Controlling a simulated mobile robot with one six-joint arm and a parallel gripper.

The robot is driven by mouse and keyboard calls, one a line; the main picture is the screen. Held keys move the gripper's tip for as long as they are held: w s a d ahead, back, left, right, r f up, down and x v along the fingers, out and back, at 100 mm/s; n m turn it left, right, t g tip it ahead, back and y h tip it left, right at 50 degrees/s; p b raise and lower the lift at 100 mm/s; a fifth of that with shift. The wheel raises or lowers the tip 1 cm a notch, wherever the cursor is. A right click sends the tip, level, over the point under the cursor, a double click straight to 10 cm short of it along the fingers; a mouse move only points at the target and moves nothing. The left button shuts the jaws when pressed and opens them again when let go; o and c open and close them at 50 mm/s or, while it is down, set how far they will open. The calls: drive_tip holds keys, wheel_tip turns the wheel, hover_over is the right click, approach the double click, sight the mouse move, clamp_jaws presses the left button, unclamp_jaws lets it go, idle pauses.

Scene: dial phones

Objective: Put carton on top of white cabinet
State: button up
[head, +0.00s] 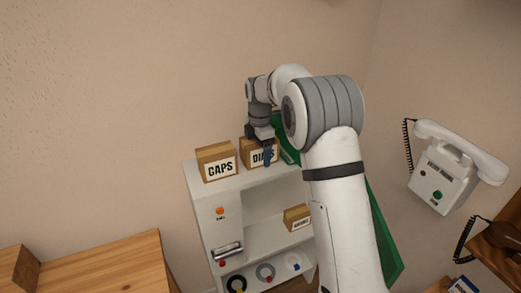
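A white cabinet (198,196) stands against the wall in the middle of the head view. A brown carton labelled "CAPS" (217,162) sits upright on the left of its top. A second brown carton, whose label seems to read "DIALS" (248,157), is to its right, at the cabinet's top. My gripper (266,153) points down at this second carton, and its fingers cover part of the label. I cannot tell whether the fingers are shut on the carton, or whether the carton rests on the top.
A smaller labelled box (297,216) sits on the cabinet's open shelf. A green panel (385,235) is behind my arm. A white wall phone (447,172) hangs at right. A wooden surface (105,268) is at lower left. Bare cabinet top shows in front of the cartons.

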wheel_tip(320, 180, up, 12)
drive_tip(key=shift+r+b, duration=0.1)
drive_tip(key=shift+b, duration=0.35)
drive_tip(key=shift+d+r, duration=0.1)
drive_tip(key=shift+r, duration=0.05)
drive_tip(key=s+d+r+m+t, duration=0.1)
drive_tip(key=s+d+r+m, duration=0.1)
drive_tip(key=s+d+m, duration=0.45)
drive_tip(key=s+d+r+m+t, duration=0.15)
drive_tip(key=s+m, duration=0.25)
drive_tip(key=s, duration=0.5)
drive_tip(key=s+d+f+m, duration=0.1)
drive_tip(key=s+f+m, duration=0.1)
drive_tip(key=s+m, duration=0.2)
drive_tip(key=s+d+f+m, duration=0.2)
drive_tip(key=s+f+m, duration=0.1)
drive_tip(key=s, duration=0.7)
drive_tip(key=s+d+f+m, duration=0.2)
drive_tip(key=s+f+m, duration=0.1)
drive_tip(key=s+m, duration=0.2)
drive_tip(key=shift+s+d+t, duration=0.15)
drive_tip(key=shift+s+t, duration=0.3)
drive_tip(key=shift+s, duration=0.5)
drive_tip(key=shift+f, duration=0.1)
drive_tip(key=shift+c, duration=0.6)
